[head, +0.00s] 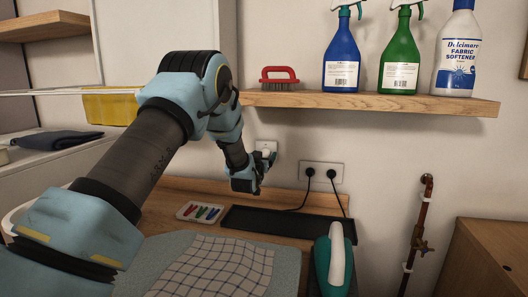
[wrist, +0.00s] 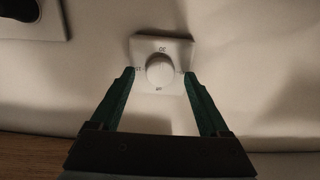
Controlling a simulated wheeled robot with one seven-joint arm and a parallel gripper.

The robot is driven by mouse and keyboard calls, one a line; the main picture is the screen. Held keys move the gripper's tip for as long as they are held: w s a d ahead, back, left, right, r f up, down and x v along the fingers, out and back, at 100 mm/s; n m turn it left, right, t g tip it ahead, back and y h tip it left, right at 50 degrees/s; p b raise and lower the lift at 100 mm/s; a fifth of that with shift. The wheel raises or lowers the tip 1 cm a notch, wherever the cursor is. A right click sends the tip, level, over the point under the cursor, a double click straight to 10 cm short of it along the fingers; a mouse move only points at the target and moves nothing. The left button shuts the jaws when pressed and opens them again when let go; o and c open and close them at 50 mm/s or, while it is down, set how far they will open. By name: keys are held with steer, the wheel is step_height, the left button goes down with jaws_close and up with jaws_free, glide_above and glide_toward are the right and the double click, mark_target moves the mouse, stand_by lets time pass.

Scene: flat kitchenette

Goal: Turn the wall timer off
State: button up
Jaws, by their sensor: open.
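The wall timer is a white square plate with a round white dial (wrist: 160,69) and small dark marks around it. In the wrist view it is near the top middle, and the marks are too small to read surely. In the head view the timer (head: 266,146) is on the wall below the shelf, partly behind my gripper. My gripper (wrist: 158,82) is open, with one green finger on each side of the dial. The fingers look apart from the dial; the exact depth gap cannot be told. In the head view my gripper (head: 258,172) is close to the wall.
A double socket (head: 321,172) with two black plugs is right of the timer. A wooden shelf (head: 370,100) with bottles and a red brush (head: 279,74) is above. An iron (head: 335,262) stands in front.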

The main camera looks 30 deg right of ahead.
steer(key=shift+w+d, duration=0.2)
steer(key=shift+w, duration=0.05)
jaws_close()
stand_by(0.6)
